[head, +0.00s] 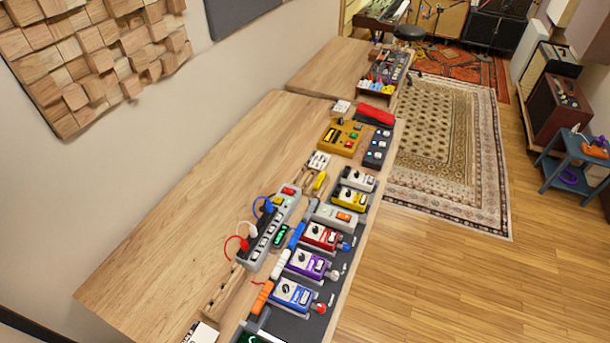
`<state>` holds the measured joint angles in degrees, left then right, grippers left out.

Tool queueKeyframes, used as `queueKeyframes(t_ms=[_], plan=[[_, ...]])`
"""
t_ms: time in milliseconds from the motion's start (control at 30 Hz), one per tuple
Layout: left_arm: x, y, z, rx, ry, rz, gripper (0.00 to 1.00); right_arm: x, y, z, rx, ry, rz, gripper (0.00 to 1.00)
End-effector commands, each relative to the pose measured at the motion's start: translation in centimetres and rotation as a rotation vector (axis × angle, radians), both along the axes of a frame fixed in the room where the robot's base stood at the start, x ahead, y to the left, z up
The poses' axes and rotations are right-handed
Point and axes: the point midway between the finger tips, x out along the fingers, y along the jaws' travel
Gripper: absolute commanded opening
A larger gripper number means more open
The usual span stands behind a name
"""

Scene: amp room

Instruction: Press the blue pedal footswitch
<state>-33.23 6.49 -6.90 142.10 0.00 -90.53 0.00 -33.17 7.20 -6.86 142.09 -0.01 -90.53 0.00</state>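The blue pedal (294,294) sits on a dark pedalboard (333,269) along the right edge of the wooden table (165,245), in the lower middle of the head view. It has a dark knob and a light lower plate; a red-tipped plug sticks out at its right end. An orange cable or plug (262,297) lies at its left side. A purple pedal (308,264) and a red pedal (321,236) stand just beyond it. Neither of my grippers shows in the head view.
A power strip (267,232) with several plugs lies left of the pedals. Yellow and white pedals, an orange unit (340,138) and a second table (325,68) are farther back. Bare wooden floor (430,270) and a patterned rug (445,140) lie to the right.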

Motion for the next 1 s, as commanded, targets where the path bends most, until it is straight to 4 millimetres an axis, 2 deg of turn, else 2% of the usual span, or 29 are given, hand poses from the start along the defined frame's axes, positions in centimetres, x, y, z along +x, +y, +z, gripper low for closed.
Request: queueKeyframes(t_ms=[100,1000], plan=[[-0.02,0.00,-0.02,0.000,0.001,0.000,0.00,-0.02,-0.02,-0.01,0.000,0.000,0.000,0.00],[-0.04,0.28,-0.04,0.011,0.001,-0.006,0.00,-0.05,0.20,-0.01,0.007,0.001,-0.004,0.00]])
